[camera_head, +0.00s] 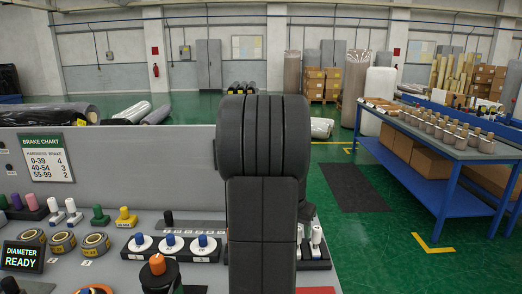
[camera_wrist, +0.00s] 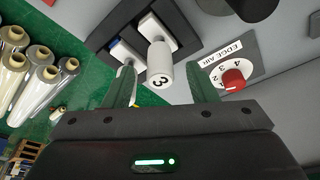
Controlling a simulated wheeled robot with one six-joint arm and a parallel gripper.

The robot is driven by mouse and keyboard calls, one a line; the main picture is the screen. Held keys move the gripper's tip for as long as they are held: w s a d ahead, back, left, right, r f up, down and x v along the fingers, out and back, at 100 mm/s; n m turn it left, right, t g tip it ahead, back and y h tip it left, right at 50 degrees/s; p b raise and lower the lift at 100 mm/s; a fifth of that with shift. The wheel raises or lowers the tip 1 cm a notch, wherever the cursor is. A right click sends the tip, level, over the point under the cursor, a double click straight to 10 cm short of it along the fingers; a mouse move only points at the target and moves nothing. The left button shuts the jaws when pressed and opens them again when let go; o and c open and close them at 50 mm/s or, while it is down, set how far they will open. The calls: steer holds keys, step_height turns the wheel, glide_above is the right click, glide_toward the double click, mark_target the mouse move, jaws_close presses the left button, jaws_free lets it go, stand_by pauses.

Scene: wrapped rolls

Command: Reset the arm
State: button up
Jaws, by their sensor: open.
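My gripper (camera_wrist: 160,68) shows in the wrist view with its two greenish fingers apart and nothing gripped. A white lever cap marked 3 (camera_wrist: 159,76) appears between the fingertips; I cannot tell how near it is in depth. In the head view my dark grey arm rises upright through the middle and hides the gripper. White levers (camera_head: 316,236) stand just right of the arm on the grey console.
The console (camera_head: 180,150) carries coloured knobs, white dials (camera_head: 171,243) and a display reading DIAMETER READY (camera_head: 23,257). An EDGE AIR dial with a red knob (camera_wrist: 234,78) lies right of the fingers.

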steer(key=x, duration=0.3)
steer(key=shift+w+f+p, duration=0.15)
steer(key=shift+p, duration=0.15)
stand_by(0.3)
